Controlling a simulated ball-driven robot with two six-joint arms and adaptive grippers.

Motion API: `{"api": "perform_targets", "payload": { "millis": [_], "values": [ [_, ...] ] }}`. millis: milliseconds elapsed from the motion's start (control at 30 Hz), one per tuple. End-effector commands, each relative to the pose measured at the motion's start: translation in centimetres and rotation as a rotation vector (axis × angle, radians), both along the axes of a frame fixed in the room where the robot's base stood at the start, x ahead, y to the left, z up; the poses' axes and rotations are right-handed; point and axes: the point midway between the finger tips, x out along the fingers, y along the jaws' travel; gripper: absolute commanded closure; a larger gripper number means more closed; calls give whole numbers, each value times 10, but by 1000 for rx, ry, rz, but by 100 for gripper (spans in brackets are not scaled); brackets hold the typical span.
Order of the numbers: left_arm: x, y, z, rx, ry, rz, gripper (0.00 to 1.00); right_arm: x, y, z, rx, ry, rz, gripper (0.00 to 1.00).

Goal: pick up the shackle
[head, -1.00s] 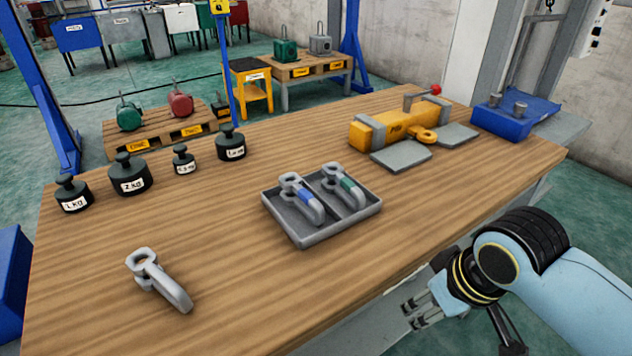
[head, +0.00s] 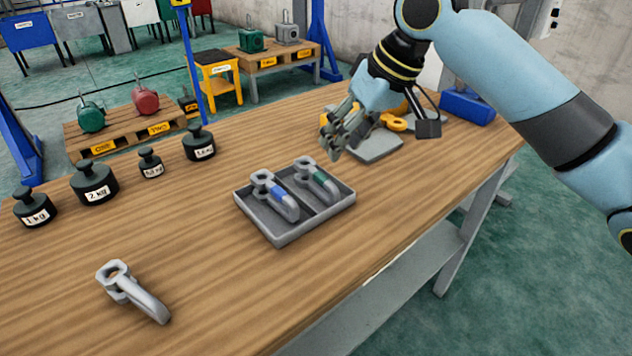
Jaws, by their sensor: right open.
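A plain grey shackle-like part (head: 134,291) lies alone on the wooden table at the front left. Two similar grey parts lie in a grey two-compartment tray (head: 281,240) in the middle: one with a blue band (head: 274,194) in the left compartment, one with a green band (head: 316,181) in the right. My right gripper (head: 333,142) is open and empty above the table, just behind and to the right of the tray, apart from the parts. It partly hides the yellow device behind it. My left gripper is not in view.
Several black weights (head: 95,184) stand along the table's left back edge. A yellow device (head: 396,123) with grey plates (head: 374,147) and a blue stand (head: 467,108) are at the back right. The wood between the loose part and the tray is clear.

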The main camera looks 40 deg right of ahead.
Motion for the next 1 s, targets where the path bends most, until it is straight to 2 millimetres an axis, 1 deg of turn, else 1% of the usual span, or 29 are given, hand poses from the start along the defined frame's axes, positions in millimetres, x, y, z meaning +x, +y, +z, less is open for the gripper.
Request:
{"api": "perform_targets", "payload": {
  "millis": [200, 467, 600, 700, 800, 1000],
  "values": [
    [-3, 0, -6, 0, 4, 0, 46, 14, 8, -33, 9, 4, -2, 59],
    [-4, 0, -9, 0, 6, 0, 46, 23, 10, -55, 5, 2, -1, 59],
    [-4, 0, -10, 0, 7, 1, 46, 32, 9, -77, 6, 4, -2, 59],
    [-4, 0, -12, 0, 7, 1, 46, 37, 12, -89, 6, 3, -1, 59],
    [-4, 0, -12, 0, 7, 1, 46, 40, 13, -95, 3, 3, 1, 59],
    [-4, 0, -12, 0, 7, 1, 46, 40, 13, -96, 2, 2, 1, 59]
  ]
}}
